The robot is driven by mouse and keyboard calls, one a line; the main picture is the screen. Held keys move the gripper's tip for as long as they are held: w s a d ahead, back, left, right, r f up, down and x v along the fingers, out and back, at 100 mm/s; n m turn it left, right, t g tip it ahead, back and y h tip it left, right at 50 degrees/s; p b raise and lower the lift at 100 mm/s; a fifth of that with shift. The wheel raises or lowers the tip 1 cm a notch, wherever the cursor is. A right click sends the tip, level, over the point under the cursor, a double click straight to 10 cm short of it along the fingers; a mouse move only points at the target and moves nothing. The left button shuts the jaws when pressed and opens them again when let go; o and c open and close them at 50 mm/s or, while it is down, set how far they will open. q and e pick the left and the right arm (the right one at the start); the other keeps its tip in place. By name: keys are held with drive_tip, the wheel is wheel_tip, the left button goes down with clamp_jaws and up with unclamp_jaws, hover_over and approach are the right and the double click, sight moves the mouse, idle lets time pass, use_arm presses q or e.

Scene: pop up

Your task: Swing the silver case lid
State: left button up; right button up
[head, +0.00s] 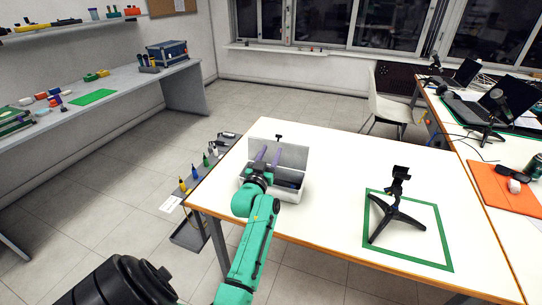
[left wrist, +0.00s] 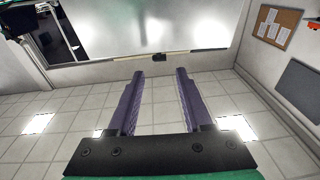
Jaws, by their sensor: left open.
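The silver case (head: 287,193) stands on the white table, its lid (head: 293,156) raised upright at the back, with a dark latch (head: 279,137) on its top edge. My left gripper (head: 268,153) is open and empty over the case, its purple fingers in front of the lid. I cannot tell whether the fingers touch the lid. The gripper hides part of the case's interior. My right gripper is not in view.
On the white table (head: 325,240), a black tripod stand (head: 397,210) stands inside a green square outline to the right. A rack of several bottles (head: 190,185) is beyond the table's left edge. The tabletop between case and tripod is clear.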

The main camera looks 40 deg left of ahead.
sight(277, 146)
use_arm(q)
drive_tip(key=b+x, duration=0.1)
drive_tip(key=x, duration=0.1)
drive_tip(key=b+x, duration=0.4)
drive_tip(key=x, duration=0.1)
drive_tip(key=shift+w+f, duration=0.1)
drive_tip(key=shift+f, duration=0.15)
drive_tip(key=shift+w+r, duration=0.15)
drive_tip(key=shift+r, duration=0.1)
drive_tip(key=shift+c, duration=1.2)
clamp_jaws()
drive_tip(key=shift+s+r+p, duration=0.15)
drive_tip(key=shift+s+p, duration=0.1)
drive_tip(key=shift+p, duration=0.35)
drive_tip(key=p+v, duration=0.2)
drive_tip(key=v, duration=0.1)
drive_tip(key=shift+r, duration=0.3)
drive_tip(key=shift+f, duration=0.1)
